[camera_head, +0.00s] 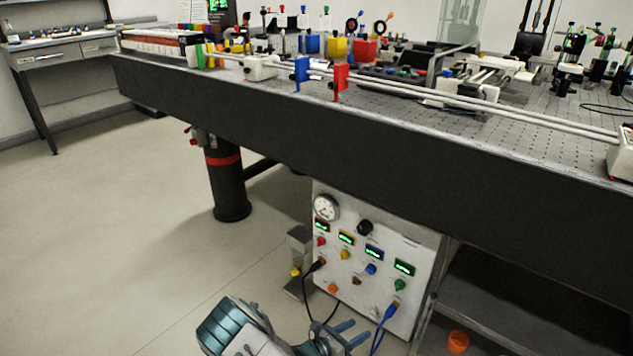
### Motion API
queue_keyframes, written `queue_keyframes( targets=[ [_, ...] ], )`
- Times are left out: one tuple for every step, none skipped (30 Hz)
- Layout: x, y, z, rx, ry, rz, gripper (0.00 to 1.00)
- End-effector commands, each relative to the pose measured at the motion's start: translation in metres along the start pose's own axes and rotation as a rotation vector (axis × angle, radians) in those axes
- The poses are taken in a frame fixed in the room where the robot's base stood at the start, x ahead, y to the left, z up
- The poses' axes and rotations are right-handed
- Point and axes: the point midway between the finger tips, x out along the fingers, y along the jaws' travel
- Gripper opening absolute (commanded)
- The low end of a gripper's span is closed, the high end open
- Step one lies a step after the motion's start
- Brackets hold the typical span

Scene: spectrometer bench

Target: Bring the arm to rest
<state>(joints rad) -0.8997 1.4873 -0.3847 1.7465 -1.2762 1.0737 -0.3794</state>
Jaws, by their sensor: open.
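My gripper (347,333) is at the bottom of the picture, low in front of a white control panel. Its two blue-grey fingers stand apart with nothing visible between them. My arm enters from the bottom edge. The control panel (345,265) stands under the bench and carries a round gauge (326,207), several small lit displays and several coloured knobs. A blue cable (387,318) and a black cable (309,284) run down from the panel close to my gripper; I cannot tell whether either touches it.
The optical bench (400,150) spans the upper right, crowded with a long rail and small coloured mounts. A black leg (228,182) with a red band supports it. A shelf (500,305) is at lower right. A side table (60,55) stands far left. The left floor is clear.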

Motion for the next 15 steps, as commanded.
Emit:
queue_keyframes(
  targets=[
    [-0.001,-0.014,0.032,0.065,0.049,-0.045,0.53],
    [-0.001,-0.021,0.043,0.099,0.075,-0.072,0.53],
    [-0.002,-0.029,0.058,0.144,0.109,-0.106,0.53],
    [-0.002,-0.036,0.069,0.179,0.135,-0.131,0.53],
    [-0.003,-0.043,0.08,0.213,0.16,-0.156,0.53],
    [-0.004,-0.052,0.095,0.26,0.193,-0.191,0.53],
    [-0.004,-0.059,0.106,0.293,0.217,-0.216,0.53],
    [-0.005,-0.066,0.117,0.327,0.241,-0.241,0.53],
    [-0.007,-0.075,0.131,0.373,0.274,-0.273,0.53],
    [-0.008,-0.082,0.141,0.408,0.298,-0.299,0.53],
    [-0.009,-0.088,0.152,0.442,0.321,-0.322,0.53],
    [-0.011,-0.098,0.166,0.486,0.352,-0.355,0.53],
    [-0.012,-0.105,0.176,0.521,0.376,-0.379,0.53],
    [-0.013,-0.112,0.187,0.555,0.398,-0.402,0.53],
    [-0.016,-0.122,0.2,0.6,0.428,-0.434,0.53]
  ],
)
